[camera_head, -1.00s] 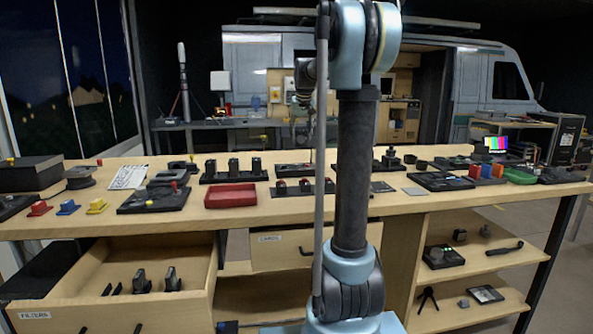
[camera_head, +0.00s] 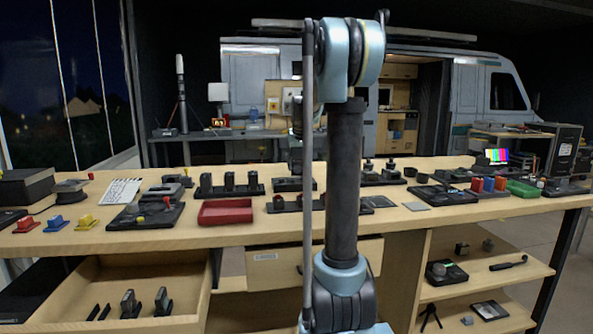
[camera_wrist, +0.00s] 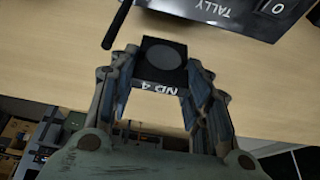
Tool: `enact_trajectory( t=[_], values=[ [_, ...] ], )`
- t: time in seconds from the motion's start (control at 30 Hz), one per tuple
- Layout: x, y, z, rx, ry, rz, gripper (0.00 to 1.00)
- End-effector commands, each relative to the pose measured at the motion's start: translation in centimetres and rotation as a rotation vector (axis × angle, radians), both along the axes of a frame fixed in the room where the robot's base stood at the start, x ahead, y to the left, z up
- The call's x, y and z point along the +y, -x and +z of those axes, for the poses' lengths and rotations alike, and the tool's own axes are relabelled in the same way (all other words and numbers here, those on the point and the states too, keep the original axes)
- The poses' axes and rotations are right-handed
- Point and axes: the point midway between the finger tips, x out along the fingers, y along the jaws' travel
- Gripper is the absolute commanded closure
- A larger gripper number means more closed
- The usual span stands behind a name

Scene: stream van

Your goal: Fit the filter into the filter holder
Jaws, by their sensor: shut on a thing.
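In the wrist view my gripper (camera_wrist: 159,83) is shut on a filter (camera_wrist: 163,60), a small black square frame with a round grey disc and the label "ND 4". The filter is between my fingertips, above the wooden bench top. In the head view my arm hides the gripper and this filter. Two more dark upright filters (camera_head: 128,304) stand in the open drawer at lower left, beside narrow dark slots. I cannot tell which bench item is the filter holder.
A black panel marked "TALLY" (camera_wrist: 228,12) and a thin dark rod (camera_wrist: 117,25) lie near the filter. The bench (camera_head: 270,233) carries a red tray (camera_head: 227,211), coloured blocks and several black devices. The open drawer (camera_head: 205,285) juts out below.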

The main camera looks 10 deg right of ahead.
Motion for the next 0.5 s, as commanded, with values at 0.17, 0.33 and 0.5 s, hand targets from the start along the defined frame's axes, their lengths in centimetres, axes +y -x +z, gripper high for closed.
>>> enact_trajectory(
  t=[0.17, 0.33, 0.5],
  values=[
    [0.0, 0.0, -2.0, 0.000, 0.000, 0.000, 0.80],
    [0.0, 0.0, -2.0, 0.000, 0.000, 0.000, 0.80],
    [0.0, 0.0, -2.2, 0.000, 0.000, 0.000, 0.54]
  ],
)
